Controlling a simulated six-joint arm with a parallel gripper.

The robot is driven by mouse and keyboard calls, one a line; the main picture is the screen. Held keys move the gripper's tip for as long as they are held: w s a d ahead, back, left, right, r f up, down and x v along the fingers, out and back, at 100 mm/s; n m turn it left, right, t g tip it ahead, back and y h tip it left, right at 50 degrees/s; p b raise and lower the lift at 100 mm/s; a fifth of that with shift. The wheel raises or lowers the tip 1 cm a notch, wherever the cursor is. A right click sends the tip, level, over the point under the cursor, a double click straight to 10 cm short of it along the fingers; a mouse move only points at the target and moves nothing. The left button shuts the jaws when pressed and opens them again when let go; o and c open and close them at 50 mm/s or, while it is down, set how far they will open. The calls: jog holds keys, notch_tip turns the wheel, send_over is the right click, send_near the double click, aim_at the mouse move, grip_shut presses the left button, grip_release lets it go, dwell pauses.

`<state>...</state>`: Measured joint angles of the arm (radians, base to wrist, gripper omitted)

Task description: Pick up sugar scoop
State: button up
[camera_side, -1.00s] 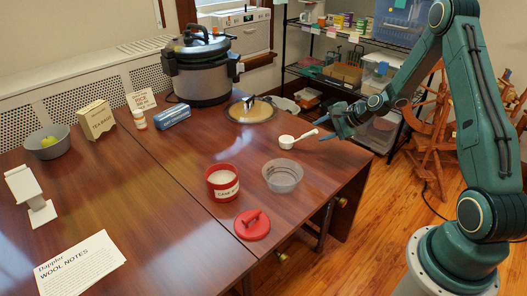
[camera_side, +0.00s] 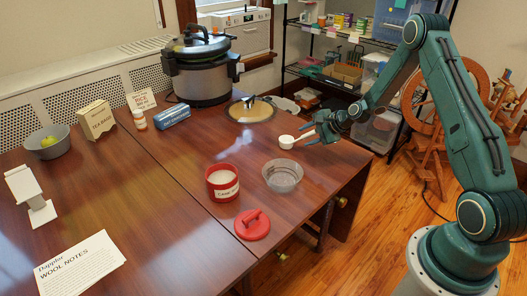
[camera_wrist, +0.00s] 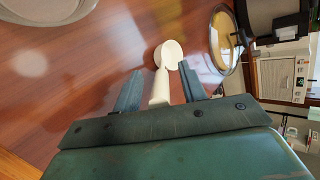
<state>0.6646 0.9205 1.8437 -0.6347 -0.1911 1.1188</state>
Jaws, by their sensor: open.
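The white sugar scoop (camera_side: 289,141) lies on the dark wooden table, with its bowl to the left and its handle pointing right toward my gripper. My gripper (camera_side: 309,132) is open at the handle end of the scoop. In the wrist view the scoop (camera_wrist: 168,62) shows its round bowl beyond the fingertips. Its handle runs back between the two open fingers of my gripper (camera_wrist: 158,78), with a gap on each side. The base of the handle is hidden by the gripper body.
A clear bowl (camera_side: 282,177), a red sugar canister (camera_side: 222,182) and its red lid (camera_side: 252,225) stand nearer the front. A round tan mat (camera_side: 250,112) and a pressure cooker (camera_side: 200,75) are behind. The table's right edge (camera_side: 358,170) is close to my gripper.

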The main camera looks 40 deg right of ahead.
jog(key=shift+w, duration=0.1)
dwell(0.4)
grip_shut()
notch_tip(320, 180, up, 20)
dwell(1.0)
jog(key=shift+a, duration=0.1)
dwell(0.4)
